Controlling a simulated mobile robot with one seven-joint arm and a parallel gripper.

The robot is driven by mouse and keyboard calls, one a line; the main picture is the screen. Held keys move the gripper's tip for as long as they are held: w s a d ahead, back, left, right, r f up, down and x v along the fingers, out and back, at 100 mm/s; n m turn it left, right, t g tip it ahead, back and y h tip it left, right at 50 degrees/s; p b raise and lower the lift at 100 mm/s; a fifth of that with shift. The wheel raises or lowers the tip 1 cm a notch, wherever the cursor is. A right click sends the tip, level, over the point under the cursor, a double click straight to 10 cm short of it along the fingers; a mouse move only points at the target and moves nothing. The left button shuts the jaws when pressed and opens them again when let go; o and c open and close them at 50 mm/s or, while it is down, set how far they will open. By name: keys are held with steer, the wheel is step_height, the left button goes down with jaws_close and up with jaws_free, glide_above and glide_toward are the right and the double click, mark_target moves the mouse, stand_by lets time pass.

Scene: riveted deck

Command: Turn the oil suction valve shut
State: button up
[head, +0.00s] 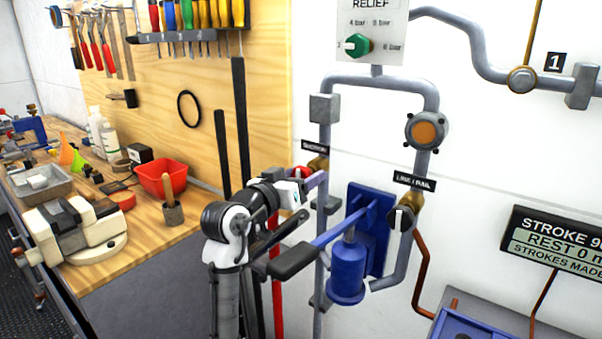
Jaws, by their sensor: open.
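The suction valve, a brass body (318,164) with a red knob (301,172), sits on the grey pipe just below a black label (314,147) that appears to read SUCTION. My gripper (300,184) is open at the valve, right by the red knob. The gripper and wrist cover part of the knob, so its full angle does not show. I cannot tell whether the fingers touch the knob or stand around it.
A blue hand pump (347,270) has a lever with a black grip (293,261) close to my forearm. A second brass valve (402,215) sits under the LINE / RAIL label. A green relief knob (357,45) is above. The workbench (150,240) at left holds tools and a red bin (163,178).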

steer(key=shift+w+d, duration=0.1)
steer(key=shift+w, duration=0.05)
steer(key=shift+c, duration=0.5)
steer(key=c, duration=0.9)
